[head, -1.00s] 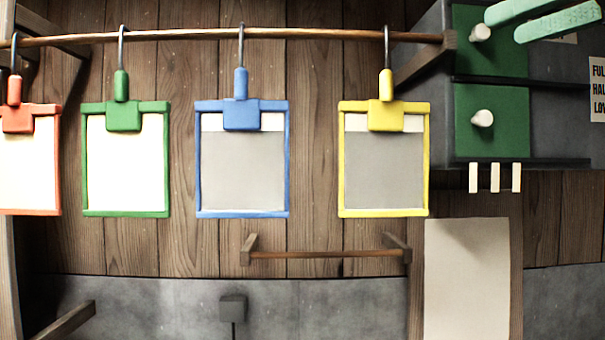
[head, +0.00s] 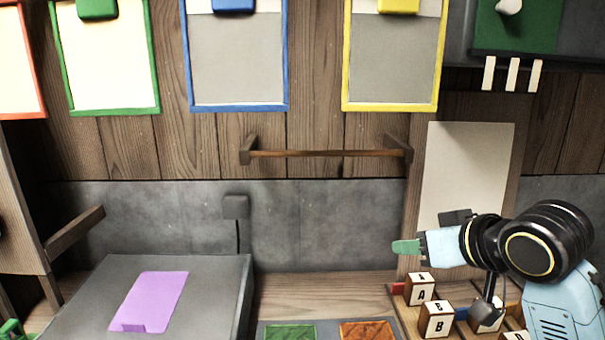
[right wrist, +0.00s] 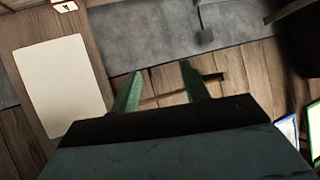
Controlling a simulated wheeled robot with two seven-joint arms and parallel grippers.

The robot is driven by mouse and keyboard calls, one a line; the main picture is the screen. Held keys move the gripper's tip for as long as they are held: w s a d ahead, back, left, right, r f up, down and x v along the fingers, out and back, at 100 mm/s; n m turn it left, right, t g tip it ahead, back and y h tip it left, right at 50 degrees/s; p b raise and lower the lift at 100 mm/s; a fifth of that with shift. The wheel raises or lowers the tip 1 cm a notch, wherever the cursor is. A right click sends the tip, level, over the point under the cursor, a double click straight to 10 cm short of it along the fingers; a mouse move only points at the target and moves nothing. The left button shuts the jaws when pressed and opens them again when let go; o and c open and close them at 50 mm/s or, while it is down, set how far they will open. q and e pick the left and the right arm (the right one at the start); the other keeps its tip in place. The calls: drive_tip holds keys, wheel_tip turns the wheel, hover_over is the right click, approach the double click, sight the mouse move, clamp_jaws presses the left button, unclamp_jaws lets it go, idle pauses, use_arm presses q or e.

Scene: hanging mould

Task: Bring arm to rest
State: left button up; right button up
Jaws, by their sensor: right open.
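My right gripper (head: 405,246) is in the head view at the lower right, pointing left in front of the pale sheet's lower part. Only its green fingertip end shows there, nearly edge-on. In the right wrist view its two green fingers (right wrist: 162,72) are spread apart with nothing between them. My left gripper is not clearly in view.
Boards framed green (head: 105,110), blue (head: 237,107) and yellow (head: 390,106) hang at the top. A wooden rail (head: 325,153) spans below them. The pale sheet (head: 468,165) is at right. Lettered blocks (head: 420,290) stand below my right gripper. A purple sheet (head: 150,300) lies on a grey surface.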

drive_tip(key=s+f+g+h, duration=0.1)
drive_tip(key=s+f, duration=0.3)
drive_tip(key=f, duration=0.3)
drive_tip(key=s+f+m+g, duration=0.1)
drive_tip(key=s+f, duration=0.3)
drive_tip(key=f, duration=0.3)
drive_tip(key=s+f+g+h, duration=0.1)
drive_tip(key=s+f+g, duration=0.15)
drive_tip(key=f, duration=0.45)
drive_tip(key=s+d+f+g+h, duration=0.1)
drive_tip(key=s+d+f, duration=0.1)
drive_tip(key=s+f, duration=0.5)
drive_tip(key=s+d+f+g+h, duration=0.15)
drive_tip(key=s+f, duration=0.25)
drive_tip(key=s, duration=0.7)
wheel_tip(320, 180, down, 25)
drive_tip(key=g+b, duration=0.1)
drive_tip(key=b, duration=0.1)
use_arm(q)
drive_tip(key=f+b, duration=0.1)
drive_tip(key=f, duration=0.2)
drive_tip(key=f+b, duration=0.1)
drive_tip(key=shift+w+f+b, duration=0.3)
use_arm(e)
drive_tip(key=s+d+f+g, duration=0.1)
drive_tip(key=s+d+f, duration=0.1)
drive_tip(key=s+f, duration=1.5)
drive_tip(key=shift+s+d+f+g, duration=0.25)
drive_tip(key=shift+s+f+g, duration=0.1)
drive_tip(key=shift+f, duration=0.5)
